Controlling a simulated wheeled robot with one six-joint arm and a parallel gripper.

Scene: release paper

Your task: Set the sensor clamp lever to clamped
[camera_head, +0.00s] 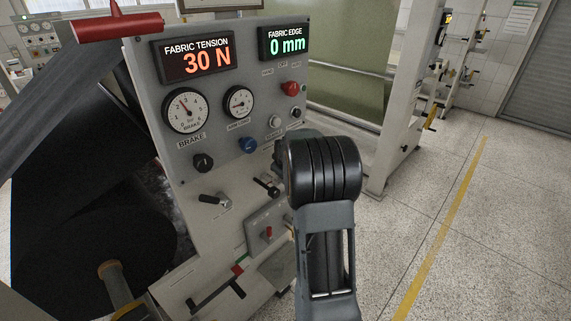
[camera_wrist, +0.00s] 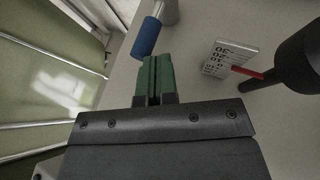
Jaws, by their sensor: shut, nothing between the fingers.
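My gripper (camera_wrist: 154,80) shows in the wrist view with its two green fingers shut together and nothing between them. A blue cylindrical part (camera_wrist: 146,37) on a grey mount lies just beyond the fingertips, apart from them. In the head view, a black-handled lever (camera_head: 267,186) and another dark-handled lever (camera_head: 213,200) sit on the lower part of the grey panel. I cannot read which one is the sensor clamp lever, nor its setting. In the head view my arm hides the gripper.
The grey panel (camera_head: 150,75) carries displays reading 30 N and 0 mm, gauges, a blue knob (camera_head: 247,145) and a red button (camera_head: 290,88). In the wrist view, a numbered scale (camera_wrist: 222,58) with a red pointer stands beside a dark cylinder (camera_wrist: 292,64). Floor at right is clear.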

